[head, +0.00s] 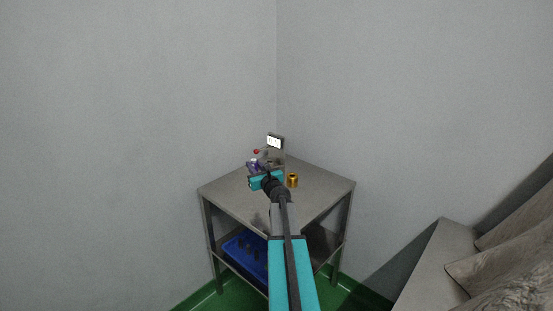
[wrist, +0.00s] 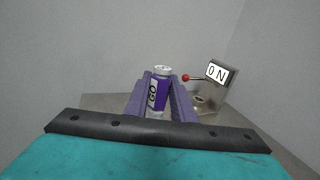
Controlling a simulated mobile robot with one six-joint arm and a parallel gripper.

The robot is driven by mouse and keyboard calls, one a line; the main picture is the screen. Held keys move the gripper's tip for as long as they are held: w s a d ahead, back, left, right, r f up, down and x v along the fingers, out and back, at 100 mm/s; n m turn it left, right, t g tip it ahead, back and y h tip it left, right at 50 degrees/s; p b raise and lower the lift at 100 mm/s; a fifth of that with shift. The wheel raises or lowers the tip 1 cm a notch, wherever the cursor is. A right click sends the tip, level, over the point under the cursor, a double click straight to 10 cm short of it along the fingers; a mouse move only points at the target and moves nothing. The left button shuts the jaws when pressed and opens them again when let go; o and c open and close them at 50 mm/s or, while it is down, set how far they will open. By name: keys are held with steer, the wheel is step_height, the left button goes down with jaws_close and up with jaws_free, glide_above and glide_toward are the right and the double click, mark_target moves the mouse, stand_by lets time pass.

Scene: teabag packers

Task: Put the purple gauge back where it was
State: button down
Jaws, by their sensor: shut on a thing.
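The purple gauge (wrist: 161,87) is a small upright cylinder with a pale top and a white label reading GO. It stands between the purple fingers of my gripper (wrist: 160,80), which are shut on it. In the head view my gripper (head: 254,167) is over the back left part of the grey table (head: 230,194), and the gauge is too small there to tell from the fingers. The gauge's lower end is partly hidden in the wrist view, so I cannot tell whether it touches the tabletop.
A metal fixture (wrist: 212,96) with a red-knobbed lever (wrist: 186,77) and an ON sign (wrist: 217,73) stands right of the gauge. A gold cylinder (head: 292,180) is on the table right of my arm. A blue crate (head: 243,252) is on the lower shelf. Walls close the back corner.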

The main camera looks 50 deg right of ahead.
steer(key=w+a+f+n+y+b, duration=0.1)
steer(key=w+a+f+n+y, duration=0.15)
steer(key=a, duration=0.75)
steer(key=w+a+f+n+t+y+b, duration=0.15)
steer(key=a+f+y, duration=0.25)
steer(key=a, duration=0.7)
steer(key=w+a+f+n+y+b, duration=0.1)
steer(key=w+a+f+n+y, duration=0.2)
steer(key=a, duration=0.7)
steer(key=s+a+f+n+g+y+b, duration=0.1)
steer(key=s+a+n+g+y, duration=0.2)
steer(key=a, duration=1)
steer(key=s+a+f+n+g+y+b, duration=0.1)
steer(key=s+a+n+g+y, duration=0.3)
steer(key=s+a+y, duration=0.5)
steer(key=s+a+n, duration=0.1)
steer(key=a, duration=0.3)
steer(key=shift+s+a, duration=0.3)
steer(key=shift+s, duration=0.05)
